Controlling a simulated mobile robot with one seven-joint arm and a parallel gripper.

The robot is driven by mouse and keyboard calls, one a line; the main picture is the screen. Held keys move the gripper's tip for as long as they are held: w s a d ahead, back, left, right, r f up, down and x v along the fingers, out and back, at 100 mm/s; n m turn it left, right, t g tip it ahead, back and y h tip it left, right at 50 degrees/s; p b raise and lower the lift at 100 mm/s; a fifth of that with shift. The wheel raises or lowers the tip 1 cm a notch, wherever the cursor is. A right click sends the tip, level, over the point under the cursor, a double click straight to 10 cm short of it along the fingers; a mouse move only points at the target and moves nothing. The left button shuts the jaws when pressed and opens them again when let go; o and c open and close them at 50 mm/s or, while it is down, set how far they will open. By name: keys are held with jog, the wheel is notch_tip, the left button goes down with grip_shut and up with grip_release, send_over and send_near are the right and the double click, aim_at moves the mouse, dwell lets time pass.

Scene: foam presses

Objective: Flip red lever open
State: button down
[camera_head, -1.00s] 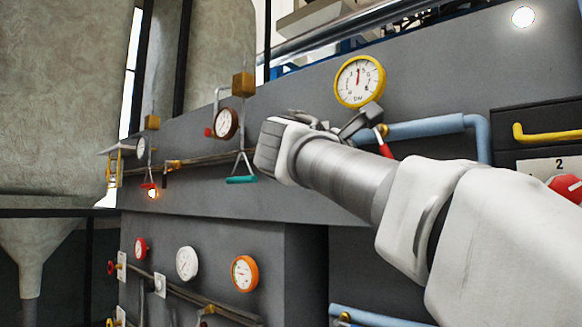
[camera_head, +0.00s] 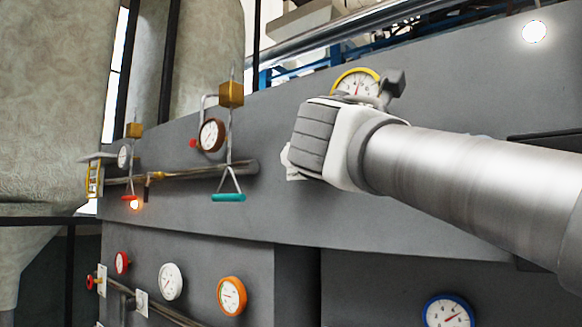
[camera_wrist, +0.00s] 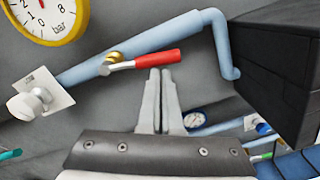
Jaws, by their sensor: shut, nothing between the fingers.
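The red lever (camera_wrist: 153,60) shows in the wrist view. Its red handle points right from a brass valve (camera_wrist: 113,59) on a light blue pipe (camera_wrist: 85,70), at a slight angle to the pipe. My gripper (camera_wrist: 161,72) is shut and empty, with its fingertips just below the handle's middle to right part. I cannot tell whether they touch it. In the head view my arm and wrist hide the lever, the pipe and the fingertips.
A yellow-rimmed gauge (camera_wrist: 45,18) is above the pipe; it also shows in the head view (camera_head: 355,82). A white knob (camera_wrist: 29,102) is at the pipe's left end. A dark box (camera_wrist: 280,60) juts out at right. A teal-handled lever (camera_head: 228,197) hangs left of my wrist.

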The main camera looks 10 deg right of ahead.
jog(key=shift+s+d+r+p, duration=0.15)
jog(key=shift+r+p, duration=0.05)
jog(key=shift+r, duration=0.15)
jog(key=shift+s+d+r+p, duration=0.1)
jog(key=shift+d+r+p, duration=0.1)
jog(key=shift+r, duration=0.1)
jog(key=shift+a+r, duration=0.1)
dwell(0.3)
